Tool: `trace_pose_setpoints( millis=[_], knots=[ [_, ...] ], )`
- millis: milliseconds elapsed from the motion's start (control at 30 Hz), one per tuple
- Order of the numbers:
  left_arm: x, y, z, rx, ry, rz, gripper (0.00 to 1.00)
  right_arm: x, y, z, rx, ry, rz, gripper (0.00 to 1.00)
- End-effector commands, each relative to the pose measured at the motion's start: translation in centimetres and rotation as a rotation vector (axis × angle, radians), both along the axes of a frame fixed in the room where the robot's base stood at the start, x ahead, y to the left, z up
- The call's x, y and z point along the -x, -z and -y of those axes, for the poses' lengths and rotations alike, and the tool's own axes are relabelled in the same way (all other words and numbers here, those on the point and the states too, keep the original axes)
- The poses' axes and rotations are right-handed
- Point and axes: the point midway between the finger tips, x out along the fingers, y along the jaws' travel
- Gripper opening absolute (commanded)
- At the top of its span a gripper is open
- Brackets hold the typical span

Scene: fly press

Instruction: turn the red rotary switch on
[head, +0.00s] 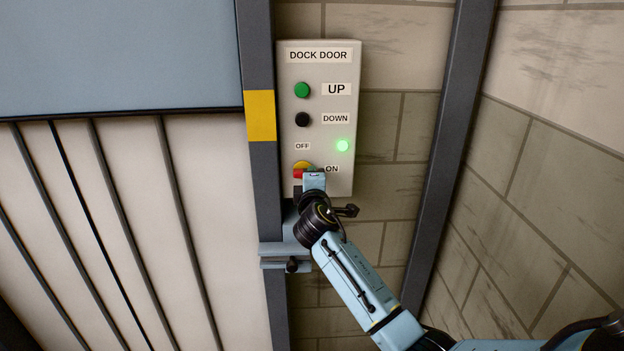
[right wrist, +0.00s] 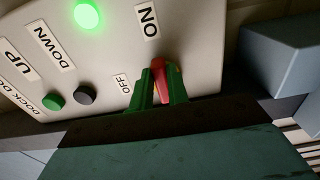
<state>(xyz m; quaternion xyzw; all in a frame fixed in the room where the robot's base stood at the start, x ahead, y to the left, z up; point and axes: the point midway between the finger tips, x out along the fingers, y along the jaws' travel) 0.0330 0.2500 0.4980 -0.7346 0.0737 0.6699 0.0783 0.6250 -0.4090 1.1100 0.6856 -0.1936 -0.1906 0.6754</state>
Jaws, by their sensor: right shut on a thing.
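The red rotary switch (head: 298,173) sits on a yellow plate low on the grey dock door panel (head: 322,60), between the OFF and ON labels. My right gripper (head: 312,178) is at the switch and covers part of it in the head view. In the right wrist view, the green fingers of my right gripper (right wrist: 161,88) are shut on the red switch handle (right wrist: 159,72). The visible end of the handle points towards the ON label (right wrist: 149,20). A green lamp (head: 342,145) above ON is lit. My left gripper is not in view.
A green UP button (head: 302,90) and a black DOWN button (head: 302,119) are higher on the panel. A dark post with a yellow band (head: 260,115) stands close left of the panel. A grey bracket (head: 285,257) juts out below it.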

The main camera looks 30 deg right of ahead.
Motion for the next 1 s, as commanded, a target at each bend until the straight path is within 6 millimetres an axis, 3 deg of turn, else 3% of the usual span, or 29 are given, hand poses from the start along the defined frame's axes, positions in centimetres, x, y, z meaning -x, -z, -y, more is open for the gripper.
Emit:
trace_pose_setpoints(
  millis=[100, 133, 267, 667, 1000],
  knots=[
    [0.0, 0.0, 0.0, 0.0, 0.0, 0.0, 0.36, 0.0, 0.1, 0.0, -0.005, 0.0, 0.0, 0.0],
    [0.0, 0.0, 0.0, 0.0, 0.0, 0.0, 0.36, 0.0, 0.1, 0.0, -0.005, 0.0, 0.0, 0.2],
    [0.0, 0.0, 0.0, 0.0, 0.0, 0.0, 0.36, 0.0, 0.1, 0.0, -0.003, 0.0, -0.001, 0.37],
    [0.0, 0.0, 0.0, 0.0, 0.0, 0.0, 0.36, 0.5, 0.0, -0.4, -0.001, -0.002, 0.001, 0.38],
    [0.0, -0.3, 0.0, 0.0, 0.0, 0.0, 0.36, 5.6, 0.1, -3.5, -0.002, -0.003, -0.001, 0.38]
  ],
)
